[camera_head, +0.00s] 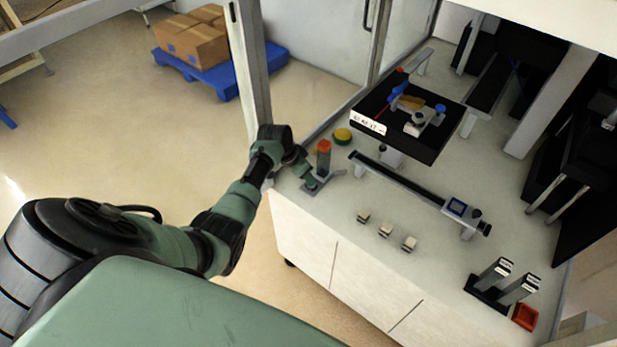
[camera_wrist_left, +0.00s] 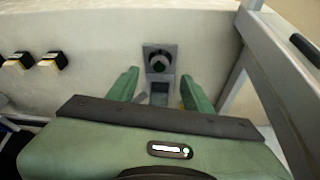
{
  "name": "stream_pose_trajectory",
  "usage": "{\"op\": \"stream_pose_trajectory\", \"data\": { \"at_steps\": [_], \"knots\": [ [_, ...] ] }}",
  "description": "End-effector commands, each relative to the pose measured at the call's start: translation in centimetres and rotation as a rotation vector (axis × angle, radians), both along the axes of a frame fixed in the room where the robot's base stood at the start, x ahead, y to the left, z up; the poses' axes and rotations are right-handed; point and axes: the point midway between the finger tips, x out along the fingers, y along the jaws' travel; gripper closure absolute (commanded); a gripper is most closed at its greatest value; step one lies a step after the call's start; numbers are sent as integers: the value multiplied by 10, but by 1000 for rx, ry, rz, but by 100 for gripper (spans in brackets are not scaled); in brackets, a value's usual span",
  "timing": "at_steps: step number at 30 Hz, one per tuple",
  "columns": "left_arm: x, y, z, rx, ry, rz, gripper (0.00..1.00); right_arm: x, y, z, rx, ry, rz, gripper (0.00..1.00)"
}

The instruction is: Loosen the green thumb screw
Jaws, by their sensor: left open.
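The thumb screw (camera_wrist_left: 159,60) shows in the left wrist view as a dark, greenish round knob on a grey bracket (camera_wrist_left: 150,49). In the head view I cannot make the screw out clearly; the gripper and its wrist are beside it. My left gripper (camera_head: 308,178) is low over the near left corner of the white bench. In the left wrist view its two green fingers (camera_wrist_left: 160,76) are spread and empty. The knob lies ahead of the gap between them and appears apart from both. My right gripper is in neither view.
An orange-topped grey post (camera_head: 324,157) stands close beside the gripper. A yellow-green button (camera_head: 342,135) is behind it. A long dark rail (camera_head: 400,178) and several small blocks (camera_head: 385,230) lie to the right. A frame post (camera_head: 250,70) rises at left.

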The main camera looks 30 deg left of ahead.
Motion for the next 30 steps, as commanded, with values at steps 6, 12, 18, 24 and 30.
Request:
{"op": "stream_pose_trajectory", "data": {
  "at_steps": [6, 12, 18, 24, 30],
  "knots": [
    [12, -5, -31, -2, 2, -1, 50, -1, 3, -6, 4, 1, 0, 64],
    [19, -6, -49, -1, 1, 0, 50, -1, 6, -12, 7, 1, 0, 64],
    [21, -6, -53, 0, 0, -1, 50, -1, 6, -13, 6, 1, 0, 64],
    [21, -6, -53, 1, 1, -1, 50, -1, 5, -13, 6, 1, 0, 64],
    [21, -6, -53, 1, 1, -1, 100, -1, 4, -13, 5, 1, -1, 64]
  ]
}}
